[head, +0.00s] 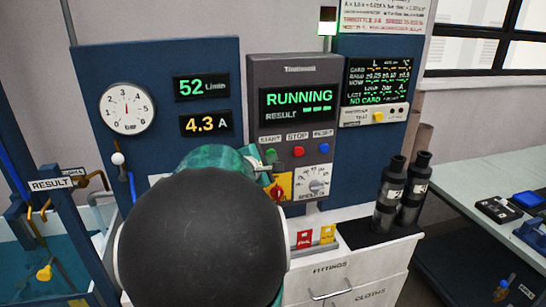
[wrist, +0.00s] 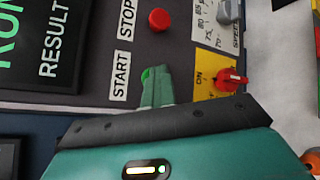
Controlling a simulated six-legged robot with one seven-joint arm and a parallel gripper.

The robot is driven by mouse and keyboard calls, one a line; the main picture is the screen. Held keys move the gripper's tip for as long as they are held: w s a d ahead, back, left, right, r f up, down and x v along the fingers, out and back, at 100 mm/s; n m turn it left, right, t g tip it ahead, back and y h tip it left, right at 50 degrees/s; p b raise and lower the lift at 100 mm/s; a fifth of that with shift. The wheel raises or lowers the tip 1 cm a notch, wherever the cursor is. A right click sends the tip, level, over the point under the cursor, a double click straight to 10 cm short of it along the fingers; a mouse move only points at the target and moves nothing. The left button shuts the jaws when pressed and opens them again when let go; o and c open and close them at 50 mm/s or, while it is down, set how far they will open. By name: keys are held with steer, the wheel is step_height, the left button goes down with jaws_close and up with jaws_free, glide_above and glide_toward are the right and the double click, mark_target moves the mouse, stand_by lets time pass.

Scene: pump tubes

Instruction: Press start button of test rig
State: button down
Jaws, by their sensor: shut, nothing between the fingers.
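The test rig's grey control panel (head: 295,105) has a lit display (head: 298,97) reading RUNNING in green. Below it are a green start button (head: 271,155), a red stop button (head: 298,151) and a blue reset button (head: 324,148). My gripper (head: 266,166) is at the panel by the start button, partly behind my dark arm link. In the wrist view my gripper (wrist: 157,76) is shut and empty, its fingertips over the start button (wrist: 146,74), which shows only as a green edge. Touching or just apart cannot be told. The stop button (wrist: 159,20) is clear beside it.
A red switch (wrist: 231,78) on a yellow plate and a speed dial (head: 318,182) are close to my gripper. Two dark cylinders (head: 388,195) stand on the cabinet's right. A gauge (head: 126,107) is at left.

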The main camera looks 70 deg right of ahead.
steer(key=shift+s+a, duration=0.45)
steer(key=shift+a, duration=0.4)
steer(key=shift+s+a, duration=0.45)
steer(key=shift+a, duration=0.35)
steer(key=shift+s+a, duration=0.45)
steer(key=shift+a, duration=0.4)
steer(key=w+a+f+m+t+y, duration=0.25)
steer(key=w+a, duration=0.55)
steer(key=a, duration=0.4)
steer(key=w+a+f+m+t+y, duration=0.15)
steer(key=w+a+t+y, duration=0.25)
steer(key=w+a, duration=0.55)
steer(key=a+f+t+y, duration=0.2)
steer(key=a+y, duration=0.6)
steer(key=a, duration=2.1)
steer(key=shift+s+a+t, duration=0.25)
steer(key=shift+s+t, duration=0.1)
steer(key=shift+t, duration=0.1)
